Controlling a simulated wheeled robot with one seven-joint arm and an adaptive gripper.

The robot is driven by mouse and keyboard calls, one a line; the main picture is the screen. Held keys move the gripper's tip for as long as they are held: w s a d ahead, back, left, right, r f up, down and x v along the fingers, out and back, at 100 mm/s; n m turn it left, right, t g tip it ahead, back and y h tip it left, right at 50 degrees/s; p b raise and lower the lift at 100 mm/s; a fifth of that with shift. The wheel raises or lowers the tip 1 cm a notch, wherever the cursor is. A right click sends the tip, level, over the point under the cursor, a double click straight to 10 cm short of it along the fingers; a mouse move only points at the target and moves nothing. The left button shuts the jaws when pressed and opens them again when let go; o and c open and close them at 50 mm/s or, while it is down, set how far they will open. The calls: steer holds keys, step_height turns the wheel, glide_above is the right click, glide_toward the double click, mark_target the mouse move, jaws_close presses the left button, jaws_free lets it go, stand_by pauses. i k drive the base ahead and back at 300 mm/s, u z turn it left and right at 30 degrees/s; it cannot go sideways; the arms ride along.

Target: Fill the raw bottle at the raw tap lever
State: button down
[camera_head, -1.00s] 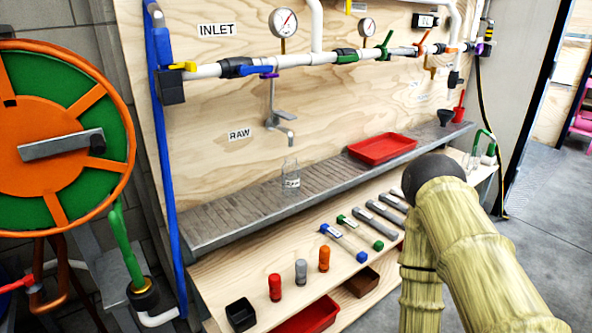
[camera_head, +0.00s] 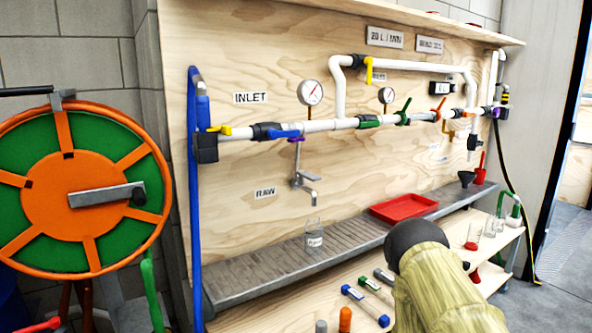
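The raw bottle (camera_head: 314,236) is a small clear glass bottle with a label. It stands upright on the grey slatted shelf (camera_head: 245,277), below the raw tap (camera_head: 303,183). The tap is a grey spout hanging from the white pipe, with a purple lever (camera_head: 296,140) at its top, beside the RAW sign (camera_head: 265,192). The bottle looks clear; I cannot tell whether any liquid is in it. My arm comes in at the lower right, with a dark rounded end. My gripper's fingers do not show.
A red tray (camera_head: 404,207) sits on the shelf right of the bottle. Blue and green-ended filter parts (camera_head: 365,304) lie on the lower shelf. A large orange and green hose reel (camera_head: 80,190) stands at the left. Glass jars (camera_head: 490,226) stand at the right.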

mark_target(312, 176)
steer(key=u, duration=0.9)
steer(key=k, duration=1.2)
steer(key=u, duration=0.75)
steer(key=i, duration=1.45)
steer(key=z, duration=1.25)
steer(key=i, duration=0.9)
steer(key=z, duration=0.65)
